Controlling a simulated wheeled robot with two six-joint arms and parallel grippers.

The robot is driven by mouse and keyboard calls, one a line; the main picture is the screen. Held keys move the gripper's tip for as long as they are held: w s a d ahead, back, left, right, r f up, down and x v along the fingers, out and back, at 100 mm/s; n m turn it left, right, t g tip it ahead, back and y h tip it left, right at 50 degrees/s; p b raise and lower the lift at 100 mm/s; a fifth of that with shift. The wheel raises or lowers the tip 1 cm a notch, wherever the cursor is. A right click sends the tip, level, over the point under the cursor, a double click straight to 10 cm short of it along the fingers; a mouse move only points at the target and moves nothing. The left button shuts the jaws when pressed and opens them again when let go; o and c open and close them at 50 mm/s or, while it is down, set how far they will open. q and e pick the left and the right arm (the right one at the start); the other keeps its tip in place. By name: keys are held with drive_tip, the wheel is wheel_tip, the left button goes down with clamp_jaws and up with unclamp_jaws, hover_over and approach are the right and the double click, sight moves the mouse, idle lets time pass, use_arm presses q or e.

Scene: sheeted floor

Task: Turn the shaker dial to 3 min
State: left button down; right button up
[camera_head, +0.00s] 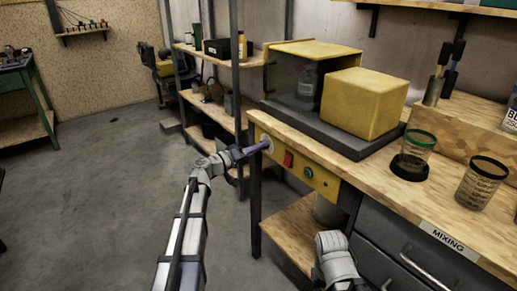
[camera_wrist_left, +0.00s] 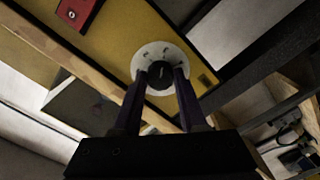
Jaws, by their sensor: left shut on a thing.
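The shaker dial is a black knob (camera_wrist_left: 160,76) on a round white scale plate on a yellow panel. The marks on the plate are too small to read. My left gripper (camera_wrist_left: 161,72) is shut on the knob, one finger on each side. In the head view my left gripper (camera_head: 264,146) reaches the left end of the yellow control panel (camera_head: 322,180) and covers most of the dial (camera_head: 267,141). The shaker (camera_head: 318,128) stands on the bench above the panel. My right arm shows at the bottom, but its gripper jaws cannot be made out.
A red switch (camera_head: 288,159) and a green-ringed button (camera_head: 308,172) sit right of the dial. A green-rimmed cup (camera_head: 418,142) and a black-rimmed cup (camera_head: 482,182) stand on the bench (camera_head: 440,200). A shelf rack (camera_head: 190,95) stands behind.

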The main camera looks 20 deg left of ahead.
use_arm(q)
drive_tip(key=shift+s+f+m, duration=0.1)
drive_tip(key=shift+m, duration=0.6)
drive_tip(key=shift+c, duration=2.3)
unclamp_jaws()
drive_tip(key=v, duration=0.7)
drive_tip(key=shift+s+a, duration=0.25)
